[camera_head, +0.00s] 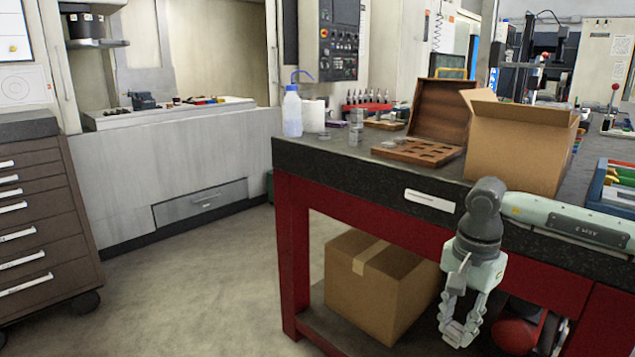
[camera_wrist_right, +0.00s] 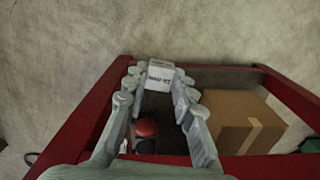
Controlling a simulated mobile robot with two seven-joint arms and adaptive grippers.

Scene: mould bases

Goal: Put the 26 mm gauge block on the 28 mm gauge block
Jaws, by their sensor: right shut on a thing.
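My right gripper (camera_head: 458,335) hangs in front of the bench, below the edge of its top. In the right wrist view, the right gripper (camera_wrist_right: 161,78) is shut on a small white block (camera_wrist_right: 160,73) with dark lettering on its face. It appears to be the 26 mm gauge block, but the lettering is too small to read surely. Small grey metal pieces (camera_head: 355,136) stand on the bench top by the wooden case. I cannot tell which of them is the 28 mm gauge block. My left gripper is not in view.
The dark bench top (camera_head: 330,160) has an open wooden case (camera_head: 418,150), an open cardboard box (camera_head: 520,145), a wash bottle (camera_head: 292,112) and a red rack (camera_head: 367,106). A closed carton (camera_head: 375,290) stands on the lower shelf. The bench's front left corner is clear.

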